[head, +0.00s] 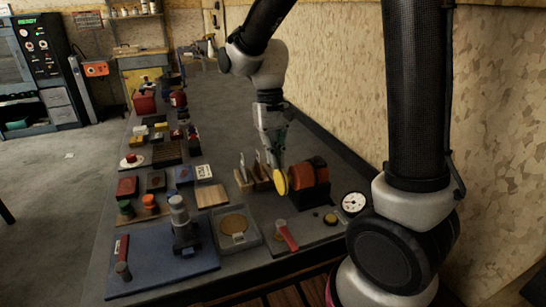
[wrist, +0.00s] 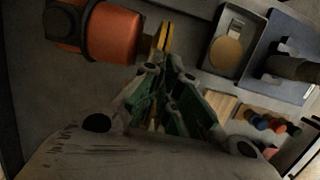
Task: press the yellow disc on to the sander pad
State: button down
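The yellow disc (head: 281,181) stands on edge at the left face of the orange-red sander (head: 309,174). In the wrist view the disc (wrist: 163,38) is seen edge-on, beside the orange sander body (wrist: 113,33). The pad face is hidden behind the disc, and I cannot tell whether they touch. My gripper (head: 277,164) comes down from above to the disc's upper rim. In the wrist view my gripper's fingertips (wrist: 166,66) are close together at the disc's edge and appear shut on it.
A grey tray with a tan round disc (head: 234,222) lies in front of the sander. A red-handled tool (head: 286,235) and a white dial (head: 354,203) are nearby. A small rack (head: 247,179) stands just left of the disc. Several blocks and tools crowd the bench's left side.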

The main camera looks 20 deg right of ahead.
jog(key=c, duration=1.6)
grip_release()
jog(key=shift+o, duration=0.2)
jog(key=shift+r, duration=0.1)
jog(key=v, duration=1.2)
jog(key=s+d+t, duration=0.7)
jog(key=s+d, duration=0.6)
jog(key=s, duration=0.4)
jog(key=shift+d, duration=0.2)
